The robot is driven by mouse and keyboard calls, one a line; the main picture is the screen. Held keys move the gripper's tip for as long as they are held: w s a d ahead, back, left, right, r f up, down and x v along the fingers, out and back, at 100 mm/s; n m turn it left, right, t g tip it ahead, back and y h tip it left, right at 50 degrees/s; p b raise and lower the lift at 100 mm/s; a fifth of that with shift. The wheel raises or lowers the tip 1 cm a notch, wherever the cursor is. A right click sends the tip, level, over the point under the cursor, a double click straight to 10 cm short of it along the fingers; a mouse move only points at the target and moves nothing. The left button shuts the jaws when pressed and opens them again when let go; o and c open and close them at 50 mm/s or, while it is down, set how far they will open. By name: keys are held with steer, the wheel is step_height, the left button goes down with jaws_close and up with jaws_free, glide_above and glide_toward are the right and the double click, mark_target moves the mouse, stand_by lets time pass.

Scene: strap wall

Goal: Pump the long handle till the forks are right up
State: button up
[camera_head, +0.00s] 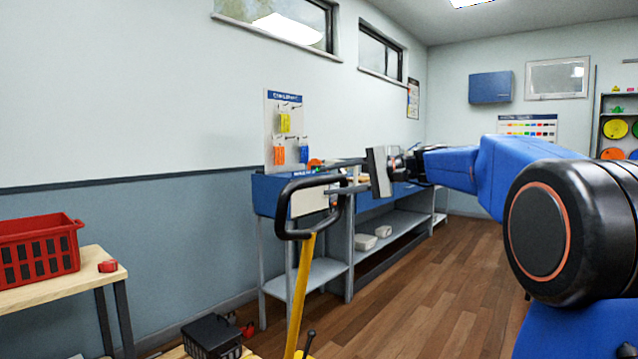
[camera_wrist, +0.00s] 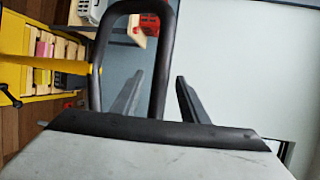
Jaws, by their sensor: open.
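The long handle is a yellow shaft (camera_head: 301,285) with a black loop grip (camera_head: 282,215) at its top. It stands fairly upright, leaning slightly. My gripper (camera_head: 322,178) is open at the upper part of the loop, coming from the right. In the wrist view, one black bar of the loop (camera_wrist: 163,55) shows between my gripper's two spread fingers (camera_wrist: 156,88). I cannot tell whether either finger touches it. The yellow shaft also shows at left in the wrist view (camera_wrist: 66,66). The forks cannot be made out in either view.
A wooden table (camera_head: 45,289) with a red basket (camera_head: 38,252) stands at left. A black crate (camera_head: 212,338) is low by the handle's foot. A blue and grey workbench (camera_head: 268,190) runs along the wall behind the handle. Wooden floor is clear at right.

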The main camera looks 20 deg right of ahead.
mark_target(323, 181)
steer(key=shift+x, duration=2.1)
jaws_close()
steer(key=shift+s, duration=0.1)
